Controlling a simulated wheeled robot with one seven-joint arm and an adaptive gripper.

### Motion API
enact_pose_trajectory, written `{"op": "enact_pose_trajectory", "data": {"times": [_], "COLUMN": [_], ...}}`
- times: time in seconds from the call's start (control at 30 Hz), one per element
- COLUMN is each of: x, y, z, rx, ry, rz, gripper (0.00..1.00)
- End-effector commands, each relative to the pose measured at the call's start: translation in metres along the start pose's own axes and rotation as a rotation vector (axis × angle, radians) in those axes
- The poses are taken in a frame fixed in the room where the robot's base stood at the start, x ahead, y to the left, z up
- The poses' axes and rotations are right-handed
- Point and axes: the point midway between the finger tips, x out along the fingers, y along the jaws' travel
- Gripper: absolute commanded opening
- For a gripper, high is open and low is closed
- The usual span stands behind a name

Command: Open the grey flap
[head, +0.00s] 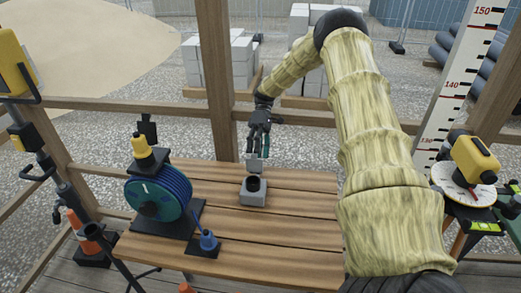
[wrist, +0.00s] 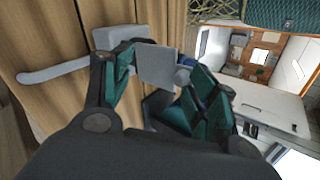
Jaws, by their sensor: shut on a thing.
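The grey flap (head: 257,165) stands raised at the far edge of a small grey box (head: 246,197) on the wooden table. The box's dark round opening shows uncovered in front of it. My gripper (head: 257,150) reaches down from above and behind the box, with its fingers at the flap's upper part. In the wrist view my gripper (wrist: 160,72) has its teal fingers on both sides of the grey flap (wrist: 155,63), shut on it. The flap's hinge and the exact finger contact are hard to make out.
A blue cable reel (head: 174,192) and a small blue piece (head: 208,240) stand left of the box. A wooden post (head: 216,80) and rail rise behind the table. The table (head: 300,230) is clear to the box's right. A yellow instrument (head: 474,156) stands far right.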

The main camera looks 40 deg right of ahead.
Motion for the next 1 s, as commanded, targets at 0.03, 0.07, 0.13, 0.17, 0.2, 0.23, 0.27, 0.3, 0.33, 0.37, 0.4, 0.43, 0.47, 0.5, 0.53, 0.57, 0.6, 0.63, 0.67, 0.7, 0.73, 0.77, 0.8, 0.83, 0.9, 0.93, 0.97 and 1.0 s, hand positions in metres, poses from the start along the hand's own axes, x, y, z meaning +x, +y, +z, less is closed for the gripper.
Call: {"op": "enact_pose_trajectory", "data": {"times": [0.03,0.07,0.13,0.17,0.2,0.23,0.27,0.3,0.33,0.37,0.4,0.43,0.47,0.5,0.53,0.57,0.6,0.63,0.67,0.7,0.73,0.77,0.8,0.83,0.9,0.93,0.97,1.0], "x": [0.003,0.003,0.003,0.003,0.003,0.003,0.003,0.003,0.003,0.003,0.005,0.005,0.004,0.004,0.003,0.002,0.0,-0.001,-0.002,-0.005,-0.006,-0.008,-0.01,-0.011,-0.015,-0.017,-0.018,-0.02], "y": [0.001,0.0,-0.001,-0.001,-0.002,-0.002,-0.002,-0.002,-0.002,-0.002,-0.008,-0.008,-0.007,-0.006,-0.006,-0.005,-0.003,-0.002,-0.001,0.001,0.003,0.005,0.007,0.009,0.012,0.013,0.015,0.016], "z": [-0.003,-0.004,-0.004,-0.004,-0.004,-0.005,-0.005,-0.005,-0.005,-0.005,-0.006,-0.006,-0.007,-0.007,-0.008,-0.009,-0.009,-0.009,-0.009,-0.009,-0.008,-0.008,-0.006,-0.006,-0.005,-0.004,-0.004,-0.004], "rx": [0.001,0.001,0.0,0.0,0.0,0.0,0.0,0.0,0.0,-0.001,0.002,0.001,0.001,0.001,0.001,0.0,0.0,0.0,0.0,0.001,0.001,0.002,0.002,0.002,0.003,0.003,0.003,0.004], "ry": [0.003,0.004,0.004,0.004,0.004,0.004,0.004,0.004,0.004,0.005,-0.001,-0.001,-0.002,-0.001,-0.001,-0.001,-0.001,-0.002,-0.002,-0.002,-0.002,-0.001,0.0,0.0,0.001,0.001,0.001,0.001], "rz": [0.004,0.004,0.005,0.005,0.005,0.005,0.005,0.005,0.005,0.005,0.006,0.006,0.006,0.007,0.007,0.008,0.009,0.008,0.008,0.007,0.007,0.006,0.005,0.005,0.004,0.003,0.002,0.003], "gripper": [0.39,0.38,0.37,0.37,0.37,0.37,0.37,0.37,0.37,0.37,0.37,0.37,0.37,0.37,0.37,0.37,0.37,0.37,0.37,0.37,0.37,0.37,0.37,0.37,0.37,0.37,0.37,0.37]}}
